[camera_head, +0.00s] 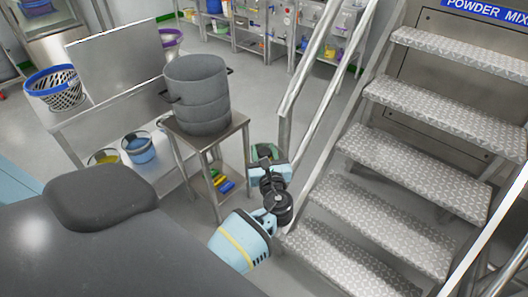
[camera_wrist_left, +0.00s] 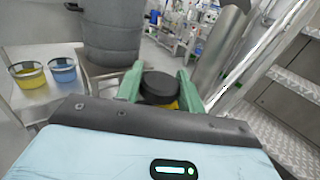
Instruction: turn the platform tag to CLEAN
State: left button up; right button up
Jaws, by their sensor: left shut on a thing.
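My left gripper (camera_head: 266,152) is beside the lower end of the stair handrail, to the left of the metal steps. In the left wrist view its two green fingers (camera_wrist_left: 161,92) are shut on a round black knob-like piece (camera_wrist_left: 160,85). A bit of yellow shows under the black piece. I cannot tell for sure that this is the platform tag, and no CLEAN lettering is readable. My right gripper is not in view.
Metal stairs (camera_head: 375,155) with handrails (camera_head: 310,75) rise close to the right. A small steel table (camera_head: 241,122) bearing a large grey pot (camera_head: 200,95) stands to the left. Blue (camera_head: 139,149) and yellow (camera_head: 104,158) buckets sit beyond. Open floor lies behind.

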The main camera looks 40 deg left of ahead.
pick_arm(q)
jog(key=o, duration=1)
jog(key=shift+v, duration=3.9)
